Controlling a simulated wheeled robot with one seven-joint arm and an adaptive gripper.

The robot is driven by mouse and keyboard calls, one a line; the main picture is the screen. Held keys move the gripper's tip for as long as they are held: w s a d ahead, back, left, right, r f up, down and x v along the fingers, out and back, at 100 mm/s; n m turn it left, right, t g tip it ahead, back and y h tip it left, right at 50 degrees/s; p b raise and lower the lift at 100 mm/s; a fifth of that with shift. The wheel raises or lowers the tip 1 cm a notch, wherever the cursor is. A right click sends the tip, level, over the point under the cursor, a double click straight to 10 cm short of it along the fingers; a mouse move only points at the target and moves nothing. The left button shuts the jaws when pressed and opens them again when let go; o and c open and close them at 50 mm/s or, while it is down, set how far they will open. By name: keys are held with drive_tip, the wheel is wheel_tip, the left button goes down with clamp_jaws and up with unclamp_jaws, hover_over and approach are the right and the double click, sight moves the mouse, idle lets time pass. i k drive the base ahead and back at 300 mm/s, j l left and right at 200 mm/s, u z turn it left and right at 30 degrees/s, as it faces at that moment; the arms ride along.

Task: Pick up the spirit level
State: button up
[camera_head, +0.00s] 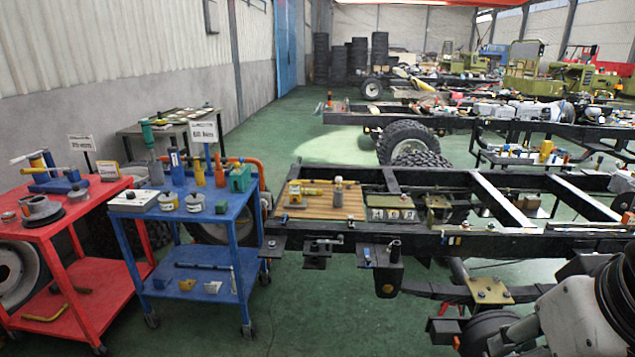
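I cannot make out the spirit level for certain. A yellow bar-shaped thing (306,191) lies on the wooden board (340,211) on the near chassis frame, and it may be the level. It is too small to tell any vial or marks. A grey-topped upright piece (338,192) stands beside it to the right. White and black links of my arm show at the bottom right, well apart from the board. My gripper is not in view.
A blue cart (215,214) with tools and a sign stands left of the chassis frame (470,240). A red cart (50,235) stands farther left. Open chassis rails and a tire (405,142) lie beyond. Green floor (310,290) is clear in front of the blue cart.

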sight(304, 192)
drive_tip(key=i+j, duration=0.3)
drive_tip(key=j, duration=0.15)
drive_tip(key=i+j, duration=0.3)
drive_tip(key=j, duration=0.15)
drive_tip(key=i+j, duration=0.35)
drive_tip(key=j, duration=0.15)
drive_tip(key=i+j, duration=0.3)
drive_tip(key=j, duration=0.15)
drive_tip(key=i+j+z, duration=0.15)
drive_tip(key=i+j, duration=0.2)
drive_tip(key=i+j+z, duration=0.15)
drive_tip(key=i+j, duration=0.2)
drive_tip(key=i+j+z, duration=0.15)
drive_tip(key=i+j, duration=0.15)
drive_tip(key=j, duration=0.25)
drive_tip(key=i+j+z, duration=0.15)
drive_tip(key=i+j, duration=0.15)
drive_tip(key=j, duration=0.15)
